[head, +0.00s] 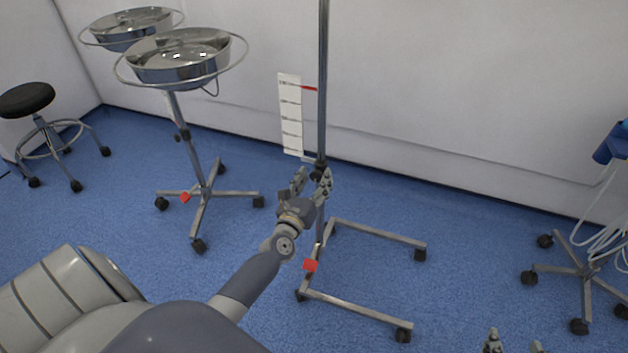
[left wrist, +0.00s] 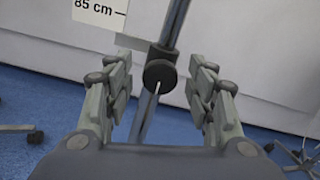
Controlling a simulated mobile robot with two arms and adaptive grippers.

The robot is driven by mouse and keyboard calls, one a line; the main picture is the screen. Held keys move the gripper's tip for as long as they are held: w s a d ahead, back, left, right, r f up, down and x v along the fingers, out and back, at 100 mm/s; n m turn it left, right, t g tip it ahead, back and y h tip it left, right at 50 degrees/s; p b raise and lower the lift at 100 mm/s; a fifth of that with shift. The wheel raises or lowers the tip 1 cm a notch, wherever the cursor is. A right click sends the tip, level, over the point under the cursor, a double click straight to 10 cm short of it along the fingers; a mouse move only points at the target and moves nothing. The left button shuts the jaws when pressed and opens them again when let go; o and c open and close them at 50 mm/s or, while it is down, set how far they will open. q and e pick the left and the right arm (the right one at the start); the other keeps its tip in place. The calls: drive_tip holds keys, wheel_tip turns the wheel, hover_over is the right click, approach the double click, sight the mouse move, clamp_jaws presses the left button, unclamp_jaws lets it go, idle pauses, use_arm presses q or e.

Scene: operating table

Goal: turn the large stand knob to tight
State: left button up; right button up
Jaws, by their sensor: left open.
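The large stand knob (left wrist: 160,75) is a dark round disc on the metal stand pole (left wrist: 177,22), with a thin light line on its face running down past its edge. In the head view the knob (head: 318,171) is partly hidden behind my left gripper (head: 312,183). My left gripper is open, and in the left wrist view its fingers (left wrist: 160,92) stand on both sides of the knob with gaps visible. My right gripper (head: 514,345) shows only its fingertips at the bottom edge of the head view, apart with nothing seen between them.
A white scale card (head: 291,115) with a red pointer (head: 310,89) is beside the pole. The stand's wheeled base (head: 355,310) is below. Basin stands (head: 180,60) and a stool (head: 28,100) are left. Another wheeled stand (head: 580,270) is right. The wall is behind.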

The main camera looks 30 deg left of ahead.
use_arm(q)
drive_tip(key=c, duration=1.1)
